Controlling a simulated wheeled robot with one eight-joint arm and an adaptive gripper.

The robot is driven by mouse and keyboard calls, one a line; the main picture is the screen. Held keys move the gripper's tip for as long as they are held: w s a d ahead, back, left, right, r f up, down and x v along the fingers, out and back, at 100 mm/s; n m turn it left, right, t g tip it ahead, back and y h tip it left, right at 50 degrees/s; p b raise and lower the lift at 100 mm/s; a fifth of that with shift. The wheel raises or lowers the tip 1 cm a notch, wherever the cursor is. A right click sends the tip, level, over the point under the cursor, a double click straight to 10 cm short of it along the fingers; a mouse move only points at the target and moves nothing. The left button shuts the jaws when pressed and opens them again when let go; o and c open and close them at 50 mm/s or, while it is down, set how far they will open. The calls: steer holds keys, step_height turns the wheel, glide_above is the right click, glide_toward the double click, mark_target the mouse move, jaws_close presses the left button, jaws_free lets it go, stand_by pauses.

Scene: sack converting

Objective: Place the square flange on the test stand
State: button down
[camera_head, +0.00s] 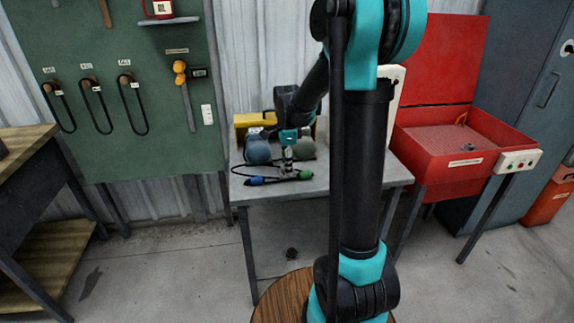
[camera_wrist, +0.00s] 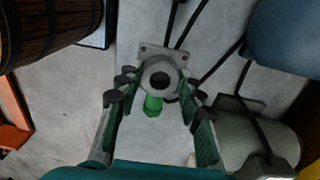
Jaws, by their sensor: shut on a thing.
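In the wrist view my gripper (camera_wrist: 156,88) has its fingers on either side of a grey metal flange (camera_wrist: 149,51). The flange has a squarish plate and a round collar with a dark central hole. Its lower part is partly hidden by the fingers. In the head view my gripper (camera_head: 287,160) points down over a grey table (camera_head: 345,182), close to its top; the flange is too small to make out there. I cannot tell which thing is the test stand.
A blue-grey rounded unit (camera_head: 257,149) and a yellow box (camera_head: 250,120) stand behind. A wooden barrel (camera_head: 275,297) stands in front; a red basin (camera_head: 460,145) is right.

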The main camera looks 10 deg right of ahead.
steer(key=shift+f, duration=0.25)
steer(key=shift+f, duration=0.3)
steer(key=c, duration=1)
jaws_free()
step_height(320, 180, up, 13)
steer(key=s+d+f+n+t, duration=0.1)
steer(key=s+f+n, duration=0.4)
steer(key=s+n, duration=0.1)
steer(key=s+d+f+n+t, duration=0.1)
steer(key=s+f+n, duration=0.5)
steer(key=s, duration=0.2)
steer(key=s+d+f+n+t, duration=0.2)
steer(key=s+f+n, duration=0.3)
steer(key=s, duration=0.3)
steer(key=shift+f+n, duration=0.4)
steer(key=shift+n, duration=0.1)
